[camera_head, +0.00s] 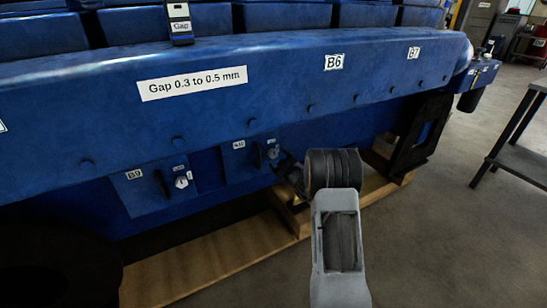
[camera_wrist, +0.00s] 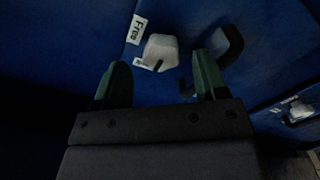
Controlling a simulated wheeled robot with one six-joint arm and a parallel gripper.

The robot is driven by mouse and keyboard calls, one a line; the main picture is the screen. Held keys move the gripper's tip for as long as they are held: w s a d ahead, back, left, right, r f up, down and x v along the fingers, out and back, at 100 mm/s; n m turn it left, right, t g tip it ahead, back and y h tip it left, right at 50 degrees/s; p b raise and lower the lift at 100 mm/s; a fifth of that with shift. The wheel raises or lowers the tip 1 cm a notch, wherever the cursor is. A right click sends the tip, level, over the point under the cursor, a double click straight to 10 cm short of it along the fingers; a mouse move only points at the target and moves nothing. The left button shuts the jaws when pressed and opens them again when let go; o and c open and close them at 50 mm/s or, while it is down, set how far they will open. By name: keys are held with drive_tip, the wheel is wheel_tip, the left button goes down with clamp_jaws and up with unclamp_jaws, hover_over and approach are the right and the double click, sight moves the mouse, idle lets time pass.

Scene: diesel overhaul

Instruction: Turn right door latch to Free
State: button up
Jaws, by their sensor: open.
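Two small blue doors sit low on the engine side in the head view. The right door (camera_head: 243,165) has a black handle (camera_head: 259,156) and a pale latch (camera_head: 273,153). My gripper (camera_head: 287,168) is close to this latch, partly hidden by my wrist. In the wrist view, my gripper (camera_wrist: 161,78) is open with green fingers apart. A white latch knob (camera_wrist: 161,50) shows ahead between the fingertips, with no visible grip on it. A "Free" label (camera_wrist: 137,29) is up and left of the knob. A second small label (camera_wrist: 144,64) is partly hidden by it.
A black handle (camera_wrist: 230,47) curves beside the right finger. The left door (camera_head: 140,195), marked B9, has its own latch (camera_head: 181,182). The engine rests on wooden beams (camera_head: 215,255). A dark stand (camera_head: 520,155) is at the right, with open floor before it.

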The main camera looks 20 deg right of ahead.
sight(275, 155)
drive_tip(key=shift+w+a, duration=0.15)
drive_tip(key=shift+w, duration=0.95)
drive_tip(key=shift+w+a, duration=0.15)
drive_tip(key=shift+w, duration=0.9)
drive_tip(key=c, duration=0.9)
